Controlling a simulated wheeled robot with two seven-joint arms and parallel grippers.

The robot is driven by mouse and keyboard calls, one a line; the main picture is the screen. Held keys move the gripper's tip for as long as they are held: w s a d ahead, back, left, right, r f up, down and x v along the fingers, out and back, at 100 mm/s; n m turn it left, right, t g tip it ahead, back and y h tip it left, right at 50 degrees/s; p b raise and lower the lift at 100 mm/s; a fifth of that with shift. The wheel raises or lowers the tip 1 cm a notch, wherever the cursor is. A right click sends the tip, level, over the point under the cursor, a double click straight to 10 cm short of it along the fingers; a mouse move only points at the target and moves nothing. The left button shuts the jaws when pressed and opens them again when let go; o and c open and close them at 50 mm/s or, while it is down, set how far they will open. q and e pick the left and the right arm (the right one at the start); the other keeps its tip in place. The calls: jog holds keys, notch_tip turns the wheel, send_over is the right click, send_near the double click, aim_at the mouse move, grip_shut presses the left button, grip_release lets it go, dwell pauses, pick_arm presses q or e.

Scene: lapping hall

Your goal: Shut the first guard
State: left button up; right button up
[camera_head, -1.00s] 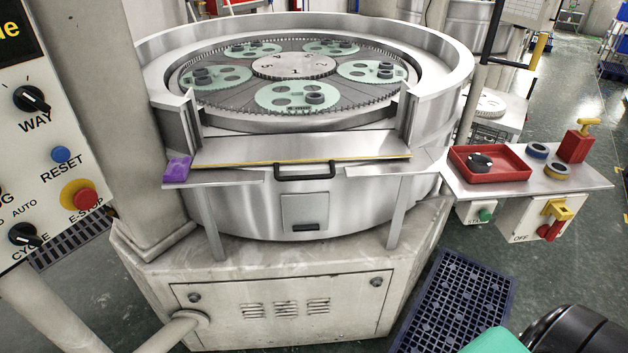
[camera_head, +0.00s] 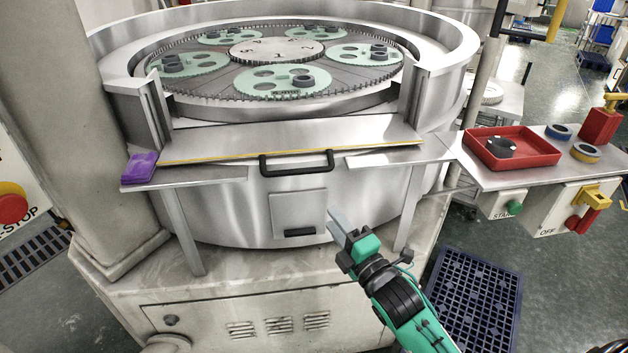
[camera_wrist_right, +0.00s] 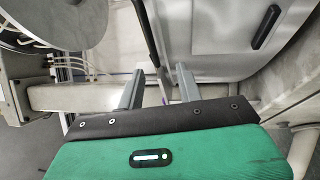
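The guard (camera_head: 290,140) is a flat steel panel with a yellow front edge and a black bar handle (camera_head: 297,165). It lies lowered and tilted outward at the front of the round lapping machine, leaving the gap between the two posts open. My right gripper (camera_head: 338,222) is below and right of the handle, apart from it, in front of the machine's wall. In the right wrist view its two fingers (camera_wrist_right: 158,88) stand apart with nothing held between them. A black bar (camera_wrist_right: 265,27) on a pale panel shows there; I cannot tell which handle it is. My left gripper is out of view.
A purple block (camera_head: 140,168) sits on the ledge left of the guard. A small hatch (camera_head: 299,212) is below the handle. At right, a shelf holds a red tray (camera_head: 498,148) above START and OFF switches. A blue grate (camera_head: 474,295) lies on the floor.

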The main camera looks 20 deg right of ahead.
aim_at(301, 173)
jog(key=p+x, duration=0.1)
jog(key=x, duration=0.3)
jog(key=r+x, duration=0.1)
jog(key=x, duration=0.3)
jog(key=r+p+x, duration=0.1)
jog(key=x, duration=0.3)
jog(key=shift+w+r+p, duration=0.1)
jog(key=shift+w+p, duration=0.05)
jog(key=shift+p, duration=0.2)
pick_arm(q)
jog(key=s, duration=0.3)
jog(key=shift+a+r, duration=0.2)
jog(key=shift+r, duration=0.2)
pick_arm(e)
jog(key=shift+w+a, duration=0.15)
jog(key=shift+w, duration=0.25)
jog(key=c, duration=0.6)
grip_shut()
